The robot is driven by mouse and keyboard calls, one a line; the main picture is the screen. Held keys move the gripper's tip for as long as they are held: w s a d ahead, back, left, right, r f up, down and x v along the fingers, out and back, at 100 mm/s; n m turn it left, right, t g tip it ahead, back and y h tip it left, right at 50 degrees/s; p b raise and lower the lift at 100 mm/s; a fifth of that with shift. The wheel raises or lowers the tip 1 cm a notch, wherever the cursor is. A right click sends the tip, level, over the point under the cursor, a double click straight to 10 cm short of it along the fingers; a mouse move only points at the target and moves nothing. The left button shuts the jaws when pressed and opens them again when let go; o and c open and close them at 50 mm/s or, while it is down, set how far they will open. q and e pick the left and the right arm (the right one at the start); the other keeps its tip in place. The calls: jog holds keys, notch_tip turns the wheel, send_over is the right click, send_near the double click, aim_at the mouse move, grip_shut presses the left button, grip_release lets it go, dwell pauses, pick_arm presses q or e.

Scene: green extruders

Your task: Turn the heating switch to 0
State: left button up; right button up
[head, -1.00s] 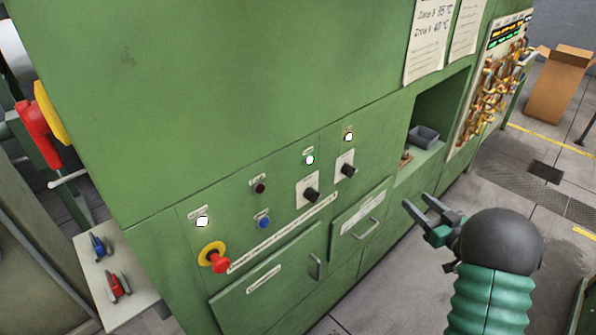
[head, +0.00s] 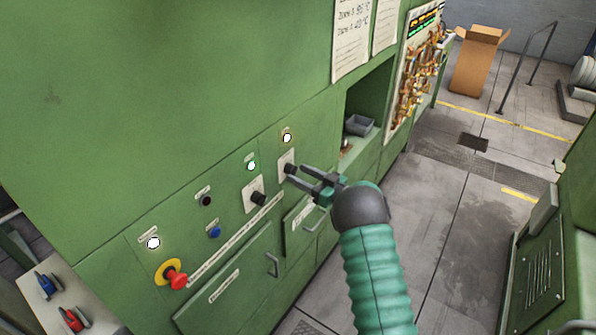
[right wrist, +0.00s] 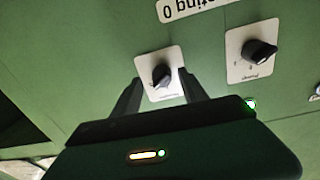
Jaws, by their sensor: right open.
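Two black rotary knobs on white plates sit on the green panel. The right-hand knob (head: 291,168) is at my right gripper's fingertips in the head view. It also shows in the right wrist view (right wrist: 161,75), between the two fingers. My right gripper (head: 296,175) is open around this knob; I cannot tell if the fingers touch it. The other knob (head: 257,198) is to its left in the head view and on the right in the wrist view (right wrist: 262,50). The plate lettering is too small to read, so I cannot tell which is heating. My left gripper is not in view.
Lit lamps (head: 252,166) sit above the knobs. A red emergency button (head: 178,281) and blue button (head: 214,231) are to the left. A recess with a grey bin (head: 359,125) is to the right.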

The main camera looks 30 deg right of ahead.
jog(key=shift+w+a, duration=0.35)
jog(key=shift+w, duration=0.3)
jog(key=shift+d, duration=0.1)
grip_shut()
jog(key=n+b, duration=0.2)
jog(key=shift+f+b, duration=0.2)
jog(key=shift+b, duration=0.1)
jog(key=shift+d+n+b, duration=0.1)
jog(key=shift+n+b, duration=5.1)
jog(key=shift+b, duration=0.45)
